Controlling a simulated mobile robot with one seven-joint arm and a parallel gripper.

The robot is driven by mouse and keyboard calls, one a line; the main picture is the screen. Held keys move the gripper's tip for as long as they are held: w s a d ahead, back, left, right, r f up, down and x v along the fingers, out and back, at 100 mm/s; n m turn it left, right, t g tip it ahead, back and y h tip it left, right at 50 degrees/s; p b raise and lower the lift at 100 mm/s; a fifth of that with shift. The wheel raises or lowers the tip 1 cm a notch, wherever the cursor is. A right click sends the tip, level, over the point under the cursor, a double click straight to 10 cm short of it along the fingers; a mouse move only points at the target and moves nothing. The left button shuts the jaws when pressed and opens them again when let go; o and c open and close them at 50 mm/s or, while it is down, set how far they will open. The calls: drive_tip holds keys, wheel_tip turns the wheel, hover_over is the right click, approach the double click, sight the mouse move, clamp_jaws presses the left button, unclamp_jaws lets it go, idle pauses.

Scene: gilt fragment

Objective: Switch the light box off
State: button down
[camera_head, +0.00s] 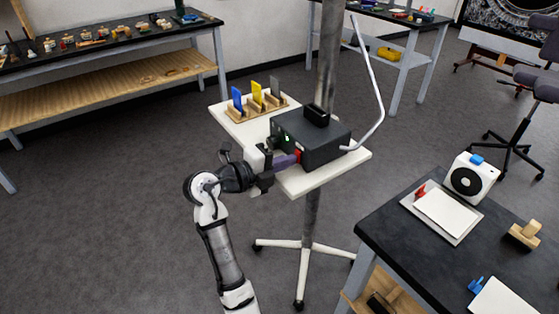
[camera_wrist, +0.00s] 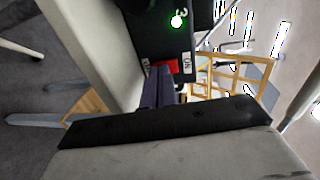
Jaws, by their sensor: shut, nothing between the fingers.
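The light box (camera_head: 325,146) is a dark box on a white stand top. Its front face carries a lit green lamp (camera_head: 287,138) and a red switch (camera_head: 298,155). In the wrist view the green lamp (camera_wrist: 176,20) glows on the dark face (camera_wrist: 160,38). The red switch (camera_wrist: 172,66) sits between two small white labels. My gripper (camera_head: 289,160) is shut and empty, its purple fingers (camera_wrist: 159,86) pointing at the switch from close by. They partly cover the switch in the wrist view. I cannot tell whether the tips touch it.
A wooden holder with blue, yellow and grey plates (camera_head: 257,107) stands behind the box on the stand top (camera_head: 231,121). A bent white rod (camera_head: 376,90) rises at the box's right. A dark table (camera_head: 390,235) stands at lower right. Floor at left is clear.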

drive_tip(key=f+b, duration=0.1)
drive_tip(key=b, duration=0.3)
drive_tip(key=shift+w+d+h, duration=0.1)
drive_tip(key=shift+d+h, duration=0.05)
drive_tip(key=shift+h, duration=0.15)
drive_tip(key=shift+d+t+b, duration=0.1)
drive_tip(key=shift+t+b, duration=0.3)
drive_tip(key=shift+b, duration=0.8)
drive_tip(key=h+b, duration=0.1)
drive_tip(key=b, duration=0.4)
drive_tip(key=shift+w+d+f+t, duration=0.1)
drive_tip(key=shift+f+t, duration=0.05)
drive_tip(key=shift+t, duration=0.15)
drive_tip(key=shift+r+h+b, duration=0.2)
drive_tip(key=shift+h+b, duration=0.1)
drive_tip(key=shift+d+r+p, duration=0.1)
drive_tip(key=shift+r+p, duration=0.15)
drive_tip(key=shift+p, duration=0.1)
